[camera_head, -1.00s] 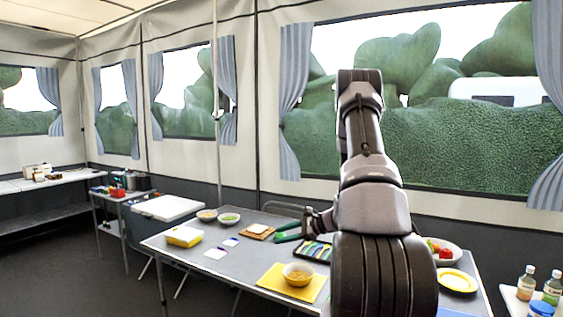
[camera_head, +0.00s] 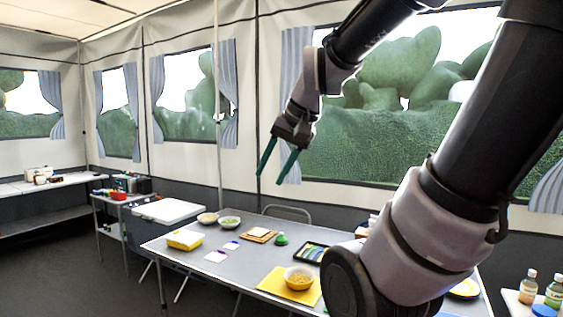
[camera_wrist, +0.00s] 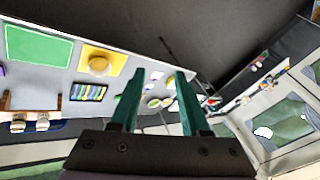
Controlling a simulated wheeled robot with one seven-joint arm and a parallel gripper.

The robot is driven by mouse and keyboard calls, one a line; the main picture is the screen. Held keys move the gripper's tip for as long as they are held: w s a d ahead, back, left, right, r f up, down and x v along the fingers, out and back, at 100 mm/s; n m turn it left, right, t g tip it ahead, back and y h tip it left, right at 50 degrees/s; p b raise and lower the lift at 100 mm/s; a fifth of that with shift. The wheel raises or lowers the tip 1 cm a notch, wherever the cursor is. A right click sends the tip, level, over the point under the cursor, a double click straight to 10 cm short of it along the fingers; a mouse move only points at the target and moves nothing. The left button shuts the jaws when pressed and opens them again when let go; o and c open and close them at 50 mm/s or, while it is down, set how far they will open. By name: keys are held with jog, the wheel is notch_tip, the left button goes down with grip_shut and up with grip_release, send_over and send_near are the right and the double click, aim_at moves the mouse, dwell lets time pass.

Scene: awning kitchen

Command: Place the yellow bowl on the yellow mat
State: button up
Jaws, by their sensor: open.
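The yellow bowl (camera_head: 300,280), filled with something brownish-yellow, sits upright on the yellow mat (camera_head: 272,283), toward its right side in the head view. The bowl (camera_wrist: 99,65) and the mat (camera_wrist: 118,61) also show in the wrist view, at upper left, with mat visible around the bowl. My gripper (camera_head: 274,172) is raised high above the back of the table, well clear of the bowl. Its two green fingers are apart with nothing between them, as the wrist view (camera_wrist: 157,80) also shows.
The grey table (camera_head: 225,275) holds a yellow container (camera_head: 185,240), a wooden board (camera_head: 258,236), a green object (camera_head: 281,240), a dark tray of coloured items (camera_head: 311,252) and two small bowls at the back left. My arm hides much of the table's right side.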

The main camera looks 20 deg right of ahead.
jog(key=s+r, duration=0.1)
jog(key=s+d+r+t+h, duration=0.1)
jog(key=shift+s+n+t, duration=0.3)
jog(key=shift+n, duration=0.1)
jog(key=shift+c, duration=0.3)
dwell(0.8)
